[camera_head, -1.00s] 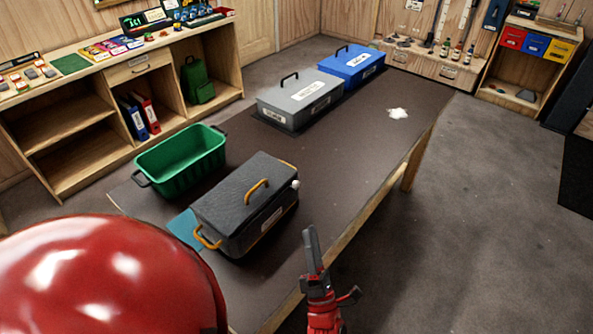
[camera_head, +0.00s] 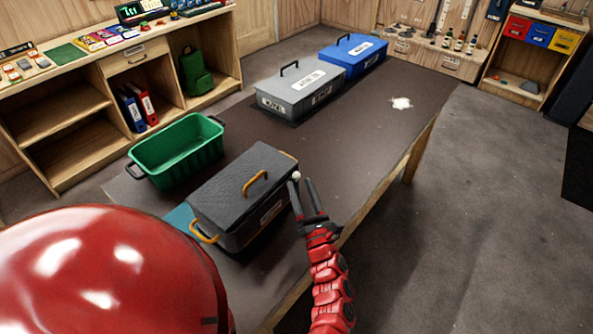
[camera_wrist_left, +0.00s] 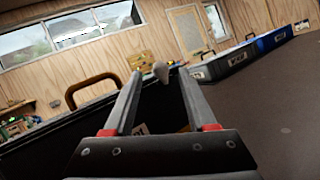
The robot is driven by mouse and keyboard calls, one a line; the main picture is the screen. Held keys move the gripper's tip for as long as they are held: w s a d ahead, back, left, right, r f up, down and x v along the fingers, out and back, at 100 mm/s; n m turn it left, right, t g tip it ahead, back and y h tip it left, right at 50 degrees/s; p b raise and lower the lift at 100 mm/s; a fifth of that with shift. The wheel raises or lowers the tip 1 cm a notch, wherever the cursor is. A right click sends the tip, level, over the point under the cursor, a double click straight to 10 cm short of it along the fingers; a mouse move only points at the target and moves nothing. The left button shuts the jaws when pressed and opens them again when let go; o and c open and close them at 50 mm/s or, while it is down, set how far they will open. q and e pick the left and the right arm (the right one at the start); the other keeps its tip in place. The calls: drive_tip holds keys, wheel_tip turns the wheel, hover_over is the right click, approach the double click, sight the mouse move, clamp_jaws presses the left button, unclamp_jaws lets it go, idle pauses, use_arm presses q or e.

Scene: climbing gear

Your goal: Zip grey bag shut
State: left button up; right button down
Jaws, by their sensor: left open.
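The grey bag (camera_head: 240,190) stands on the dark table top. It is box-shaped, with an orange loop handle on top, another at its near left end and a pale label on its side. A small white knob (camera_head: 296,175) sticks out at its far right corner. My left gripper (camera_head: 301,180) is open beside that corner, its fingertips close to the knob. In the left wrist view the knob (camera_wrist_left: 161,72) appears between the two fingertips, with no clear contact. The zip line itself is too small to make out. My right gripper is not in view.
A grey case (camera_head: 300,90) and a blue case (camera_head: 352,55) stand at the far end. A white patch (camera_head: 401,103) lies on the table. The table's middle is clear.

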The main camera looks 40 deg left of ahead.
sight(297, 176)
use_arm(q)
drive_tip(key=shift+p+x, duration=0.4)
drive_tip(key=shift+x, duration=1.85)
clamp_jaws()
